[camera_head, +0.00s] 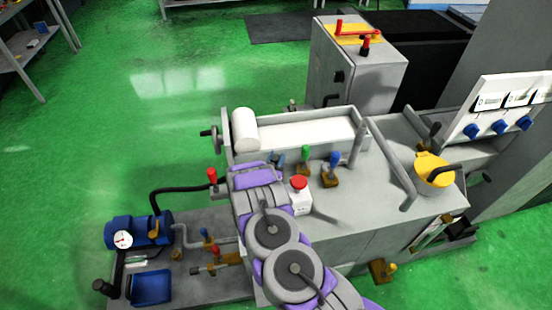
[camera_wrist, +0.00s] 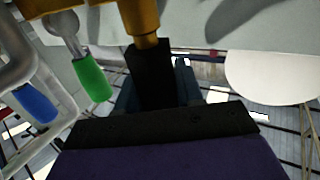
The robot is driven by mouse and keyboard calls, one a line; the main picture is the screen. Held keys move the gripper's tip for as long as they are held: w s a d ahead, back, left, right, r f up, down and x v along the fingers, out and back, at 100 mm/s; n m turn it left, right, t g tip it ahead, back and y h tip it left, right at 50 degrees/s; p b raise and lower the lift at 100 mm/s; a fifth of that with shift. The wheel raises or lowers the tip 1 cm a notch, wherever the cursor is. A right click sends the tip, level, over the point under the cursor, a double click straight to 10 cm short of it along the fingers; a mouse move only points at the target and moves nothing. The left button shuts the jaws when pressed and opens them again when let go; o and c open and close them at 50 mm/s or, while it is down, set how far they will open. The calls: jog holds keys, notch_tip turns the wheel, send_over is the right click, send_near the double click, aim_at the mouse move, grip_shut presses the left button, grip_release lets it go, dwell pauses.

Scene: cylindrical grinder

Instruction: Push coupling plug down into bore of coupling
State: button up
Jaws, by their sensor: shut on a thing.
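In the wrist view, my gripper (camera_wrist: 150,48) has a dark finger reaching up to a brass-coloured piece (camera_wrist: 140,14) with a narrow ringed neck. The jaws are shut at this piece, which looks like the coupling plug, though its shape is cut off by the top edge. I cannot make out the coupling's bore or how deep the plug sits. In the head view, my purple and grey arm reaches over the front left of the grinder (camera_head: 385,226), and its end hides the spot where it works.
A green handle (camera_wrist: 92,78) and a blue handle (camera_wrist: 37,103) stand close to my gripper. A white cylinder (camera_head: 244,130) lies behind it. A red stop button (camera_head: 299,182) is just right of my arm. A blue motor (camera_head: 140,232) stands at left; green floor is open beyond.

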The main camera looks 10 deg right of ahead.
jog(key=shift+f+b, duration=0.3)
jog(key=shift+f, duration=0.3)
jog(key=o, duration=1.2)
jog(key=p+v, duration=0.2)
jog(key=v, duration=1.5)
jog(key=shift+s+a+f, duration=0.1)
jog(key=shift+a, duration=0.1)
